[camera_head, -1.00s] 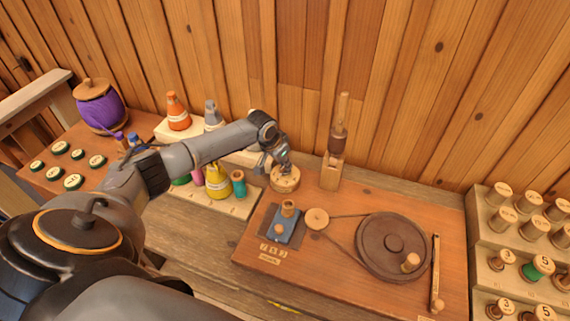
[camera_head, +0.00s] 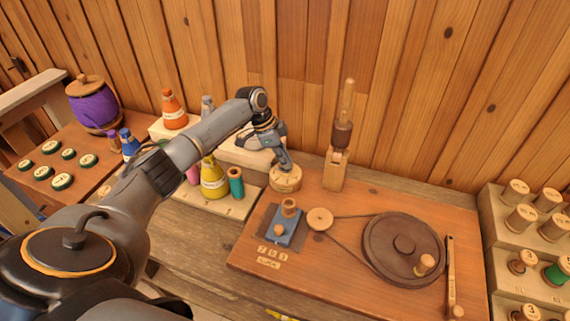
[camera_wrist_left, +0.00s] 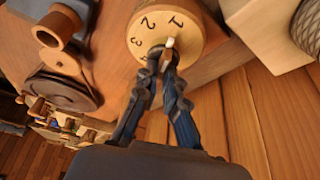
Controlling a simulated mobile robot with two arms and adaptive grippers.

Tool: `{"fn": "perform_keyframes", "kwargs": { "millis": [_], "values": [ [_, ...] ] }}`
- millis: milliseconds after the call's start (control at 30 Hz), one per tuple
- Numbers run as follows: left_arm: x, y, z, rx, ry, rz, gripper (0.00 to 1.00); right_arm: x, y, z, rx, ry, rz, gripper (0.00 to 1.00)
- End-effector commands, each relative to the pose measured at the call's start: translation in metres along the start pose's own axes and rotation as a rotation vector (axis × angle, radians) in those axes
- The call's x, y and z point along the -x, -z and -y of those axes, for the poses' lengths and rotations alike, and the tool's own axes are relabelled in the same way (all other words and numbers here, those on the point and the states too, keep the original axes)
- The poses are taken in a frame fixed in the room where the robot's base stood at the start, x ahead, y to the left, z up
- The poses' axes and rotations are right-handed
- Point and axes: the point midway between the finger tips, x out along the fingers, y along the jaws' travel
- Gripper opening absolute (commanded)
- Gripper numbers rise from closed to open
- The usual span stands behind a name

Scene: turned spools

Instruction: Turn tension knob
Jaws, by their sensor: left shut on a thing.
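The tension knob (camera_head: 286,180) is a round pale wooden dial at the back left corner of the wooden winder board. In the left wrist view its face (camera_wrist_left: 150,28) carries dark numbers 1, 2 and 3 and a small white pointer (camera_wrist_left: 170,42) near its edge. My left gripper (camera_head: 284,165) comes down onto the knob from above. In the left wrist view the left gripper's fingers (camera_wrist_left: 162,58) close together at the knob's pointer, shut on it. The fingertips hide part of the pointer. My right gripper is not in view.
A wooden post (camera_head: 338,150) stands close right of the knob. A blue block (camera_head: 287,226), a small pulley (camera_head: 320,219) and a large dark wheel (camera_head: 385,260) sit on the board. Thread cones, including a yellow one (camera_head: 213,180), stand left. A spool rack (camera_head: 505,255) is at right.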

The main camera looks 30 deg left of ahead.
Motion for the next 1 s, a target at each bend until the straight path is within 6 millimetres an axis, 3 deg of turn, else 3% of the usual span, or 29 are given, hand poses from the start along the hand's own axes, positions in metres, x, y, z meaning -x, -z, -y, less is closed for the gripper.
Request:
{"fn": "perform_keyframes", "kwargs": {
  "millis": [700, 733, 833, 1000],
  "values": [
    [0.0001, -0.0006, 0.0003, -0.072, -0.029, 0.003, 0.0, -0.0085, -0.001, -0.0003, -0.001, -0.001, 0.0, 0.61],
    [0.0001, -0.0006, 0.0003, -0.072, -0.029, 0.003, 0.13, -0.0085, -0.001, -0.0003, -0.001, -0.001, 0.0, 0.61],
    [0.0001, -0.0005, 0.0003, -0.071, -0.029, 0.003, 0.32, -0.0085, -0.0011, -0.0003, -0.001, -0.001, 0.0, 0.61],
    [0.0001, -0.0004, 0.0003, -0.07, -0.028, 0.002, 0.32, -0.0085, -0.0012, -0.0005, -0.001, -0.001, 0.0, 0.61]
  ]
}}
